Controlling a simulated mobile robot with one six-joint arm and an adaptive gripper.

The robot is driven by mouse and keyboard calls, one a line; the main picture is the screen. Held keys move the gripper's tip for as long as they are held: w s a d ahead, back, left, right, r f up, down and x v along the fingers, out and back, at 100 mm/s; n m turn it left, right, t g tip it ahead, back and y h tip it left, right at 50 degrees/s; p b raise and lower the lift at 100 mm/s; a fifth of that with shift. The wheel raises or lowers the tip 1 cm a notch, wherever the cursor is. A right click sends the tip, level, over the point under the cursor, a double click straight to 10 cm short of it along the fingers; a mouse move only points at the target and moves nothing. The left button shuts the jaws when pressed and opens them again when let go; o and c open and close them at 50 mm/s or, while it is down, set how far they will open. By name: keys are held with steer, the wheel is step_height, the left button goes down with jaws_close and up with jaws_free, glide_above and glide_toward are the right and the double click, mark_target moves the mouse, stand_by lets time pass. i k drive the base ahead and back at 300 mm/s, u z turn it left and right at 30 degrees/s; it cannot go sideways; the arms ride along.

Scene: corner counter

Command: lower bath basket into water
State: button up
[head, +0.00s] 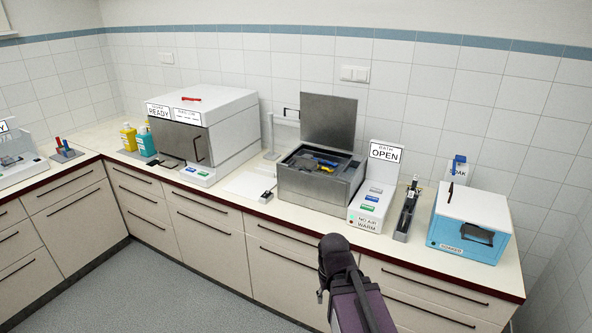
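The steel bath (316,187) stands on the counter with its grey lid (329,121) raised upright. A dark basket (297,160) shows in its opening, near rim height, with blue and yellow items (323,162) in it. I cannot tell whether it touches water; no water surface is clear. A grey post (270,133) with a black handle stands left of the bath. The panel to the right has a sign reading BATH OPEN (386,153) and a label reading NO AIR, WARM. My dark and purple arm rises at bottom centre, in front of the counter. My gripper's fingers are not visible.
A white READY cabinet (222,127) stands left of the bath. Right of the panel are a narrow black device (405,213) and a blue-and-white soaker box (470,222). Yellow (129,138) and teal (146,141) bottles stand far left. The floor left of my arm is clear.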

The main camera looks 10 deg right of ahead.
mark_target(313, 162)
steer(key=z, duration=0.05)
steer(key=i, duration=1)
steer(key=u, duration=0.05)
